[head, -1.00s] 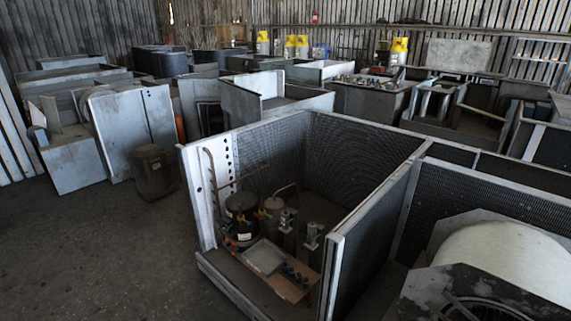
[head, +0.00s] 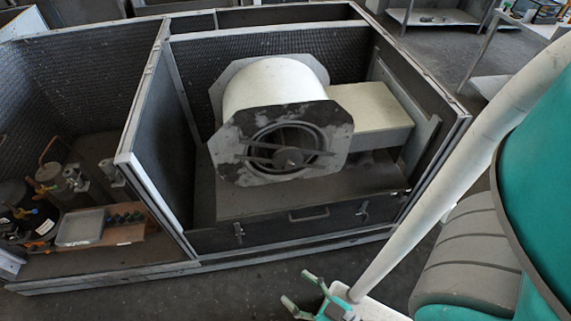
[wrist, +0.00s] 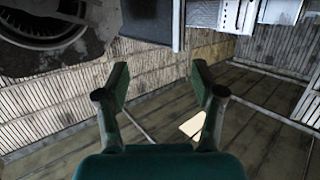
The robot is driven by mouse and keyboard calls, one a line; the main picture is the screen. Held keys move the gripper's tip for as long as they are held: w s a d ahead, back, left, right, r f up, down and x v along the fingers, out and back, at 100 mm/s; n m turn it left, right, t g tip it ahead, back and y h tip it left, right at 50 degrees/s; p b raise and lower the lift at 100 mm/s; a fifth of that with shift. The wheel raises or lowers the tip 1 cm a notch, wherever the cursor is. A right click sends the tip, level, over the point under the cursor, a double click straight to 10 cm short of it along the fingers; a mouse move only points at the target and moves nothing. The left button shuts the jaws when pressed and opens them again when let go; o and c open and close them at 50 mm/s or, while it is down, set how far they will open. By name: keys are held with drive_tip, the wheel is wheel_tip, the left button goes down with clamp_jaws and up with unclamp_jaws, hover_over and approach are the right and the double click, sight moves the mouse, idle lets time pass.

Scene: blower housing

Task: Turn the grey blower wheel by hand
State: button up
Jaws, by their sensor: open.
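The blower housing (head: 275,85) is a white drum with octagonal grey side plates, standing in the right bay of an open metal cabinet. The blower wheel (head: 288,157) shows inside the round opening of the near plate, with a dark hub and bracket arms across it. Part of the opening and the wheel (wrist: 40,22) also show at the top left of the wrist view. My gripper (head: 298,289) is open and empty, below and in front of the cabinet, apart from the wheel. In the wrist view my gripper's fingers (wrist: 160,86) stand wide apart with nothing between them.
The cabinet's front sill (head: 300,238) and a front panel with a handle (head: 309,214) lie between my gripper and the housing. A divider wall (head: 157,150) separates the left bay, which holds a compressor (head: 35,220) and pipes. Dark floor lies open in front.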

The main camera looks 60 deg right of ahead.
drive_tip(key=w+d+f+m+h, duration=0.2)
drive_tip(key=w+d+f+h, duration=0.1)
drive_tip(key=w+d+f, duration=0.3)
drive_tip(key=m+g+h, duration=0.4)
drive_tip(key=m+h, duration=0.2)
drive_tip(key=h, duration=0.2)
approach(290, 168)
drive_tip(key=x, duration=1.1)
drive_tip(key=shift+r, duration=0.15)
drive_tip(key=shift+a, duration=0.1)
clamp_jaws()
